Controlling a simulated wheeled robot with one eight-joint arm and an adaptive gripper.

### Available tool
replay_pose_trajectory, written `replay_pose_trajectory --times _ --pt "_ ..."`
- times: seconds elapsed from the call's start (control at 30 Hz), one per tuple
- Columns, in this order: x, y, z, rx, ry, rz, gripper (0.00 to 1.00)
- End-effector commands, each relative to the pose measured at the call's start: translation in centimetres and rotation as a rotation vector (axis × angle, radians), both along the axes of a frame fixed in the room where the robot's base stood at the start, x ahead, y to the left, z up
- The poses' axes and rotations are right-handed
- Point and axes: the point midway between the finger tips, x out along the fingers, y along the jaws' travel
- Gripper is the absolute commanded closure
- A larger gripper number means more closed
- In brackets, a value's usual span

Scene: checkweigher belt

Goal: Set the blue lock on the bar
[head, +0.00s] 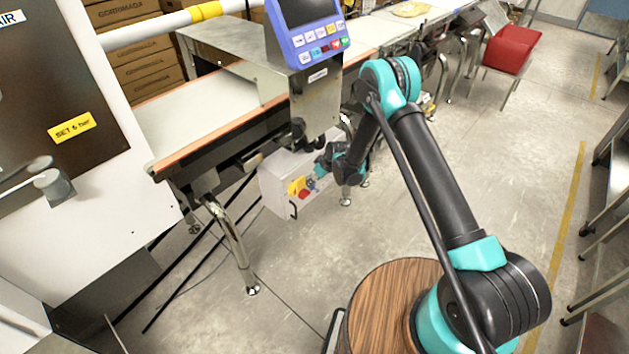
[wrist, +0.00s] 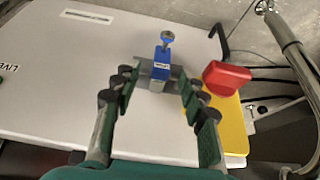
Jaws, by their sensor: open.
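In the wrist view a small blue lock (wrist: 161,67) with a pale label sits at a grey metal bracket (wrist: 155,84) on the light grey box (wrist: 60,70). A small metal piece stands up from the lock's far end. My gripper (wrist: 159,88) is open, its fingers on either side of the bracket, with the lock near the fingertips. I cannot tell whether the fingers touch anything or which part is the bar. A red knob (wrist: 226,77) on a yellow plate (wrist: 235,125) is just right of the fingers. In the head view my gripper (head: 322,168) is at the box's front (head: 275,185), partly hidden.
The box hangs under the conveyor belt (head: 210,105), below the blue control panel (head: 318,50). A metal leg (head: 232,245) stands left of it. A black bent handle (wrist: 222,35) is at the box's edge. The floor (head: 500,150) on the right is clear.

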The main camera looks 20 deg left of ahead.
Motion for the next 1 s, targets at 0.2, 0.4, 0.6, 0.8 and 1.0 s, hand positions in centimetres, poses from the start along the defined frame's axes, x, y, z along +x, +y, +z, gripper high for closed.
replay_pose_trajectory --times 0.2,0.4,0.6,0.8,1.0 --pt "-0.1 -0.2 0.5 0.000 0.000 0.000 0.57" --pt "-0.6 -1.4 3.0 0.000 0.000 -0.001 0.57" --pt "-1.2 -3.1 6.4 0.000 0.000 -0.001 0.57" --pt "-1.8 -4.3 9.1 0.000 0.000 -0.001 0.57" --pt "-2.0 -4.9 10.5 0.000 0.000 0.000 0.57"
